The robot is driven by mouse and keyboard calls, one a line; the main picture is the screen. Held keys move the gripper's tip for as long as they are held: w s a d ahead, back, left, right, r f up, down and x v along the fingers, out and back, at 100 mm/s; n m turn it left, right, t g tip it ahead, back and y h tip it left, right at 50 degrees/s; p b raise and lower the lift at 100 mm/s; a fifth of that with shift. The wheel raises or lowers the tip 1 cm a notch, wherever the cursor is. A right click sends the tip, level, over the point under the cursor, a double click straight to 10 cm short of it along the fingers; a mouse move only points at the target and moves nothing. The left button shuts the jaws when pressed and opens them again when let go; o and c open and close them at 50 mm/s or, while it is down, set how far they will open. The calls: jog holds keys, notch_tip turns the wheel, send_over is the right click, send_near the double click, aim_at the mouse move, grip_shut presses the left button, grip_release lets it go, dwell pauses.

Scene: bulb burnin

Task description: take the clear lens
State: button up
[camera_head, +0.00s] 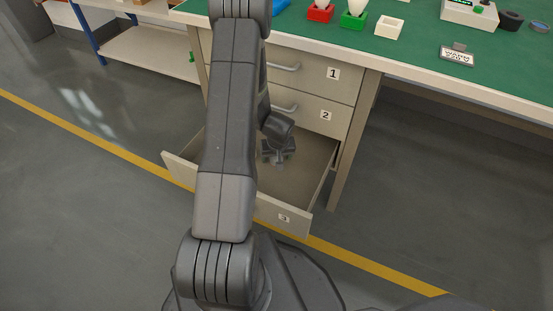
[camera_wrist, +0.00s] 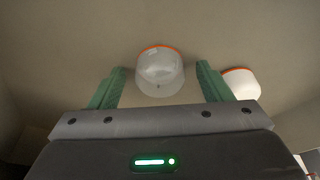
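The clear lens (camera_wrist: 160,72), a see-through cup with an orange rim, lies on the drawer floor in the wrist view. My gripper (camera_wrist: 161,68) is open, with one green finger on each side of the lens and a gap to each. In the head view my gripper (camera_head: 276,155) is down inside open drawer 3 (camera_head: 283,217). I cannot make out the lens clearly there. A white lens (camera_wrist: 241,83) with an orange rim lies just right of the right finger, partly hidden by it.
Drawers 1 (camera_head: 333,73) and 2 (camera_head: 325,115) are shut above the open drawer. The green bench top (camera_head: 420,55) carries a red holder (camera_head: 320,13), a green holder (camera_head: 353,20) and a white box (camera_head: 389,27). The drawer walls stand close around my gripper.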

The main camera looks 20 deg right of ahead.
jog(key=c, duration=0.9)
jog(key=shift+c, duration=0.2)
jog(key=shift+r, duration=0.45)
notch_tip(320, 180, up, 3)
jog(key=shift+w+a+r+p, duration=0.1)
jog(key=shift+a+p, duration=0.05)
jog(key=shift+p, duration=1)
jog(key=w+a+p, duration=0.1)
jog(key=w+a, duration=0.2)
jog(key=w, duration=0.1)
jog(key=w+a+p, duration=0.1)
jog(key=w+a, duration=0.3)
jog(key=w, duration=0.1)
jog(key=w+a+p, duration=0.2)
jog(key=w+a, duration=0.1)
jog(key=w, duration=0.1)
jog(key=shift+w+a+f, duration=0.25)
jog(key=shift+w+a, duration=0.05)
jog(key=shift+a, duration=0.1)
jog(key=shift+w+r+p, duration=0.15)
jog(key=shift+r+p, duration=0.2)
jog(key=shift+r, duration=0.05)
jog(key=shift+r+p, duration=0.9)
jog(key=shift+r, duration=0.95)
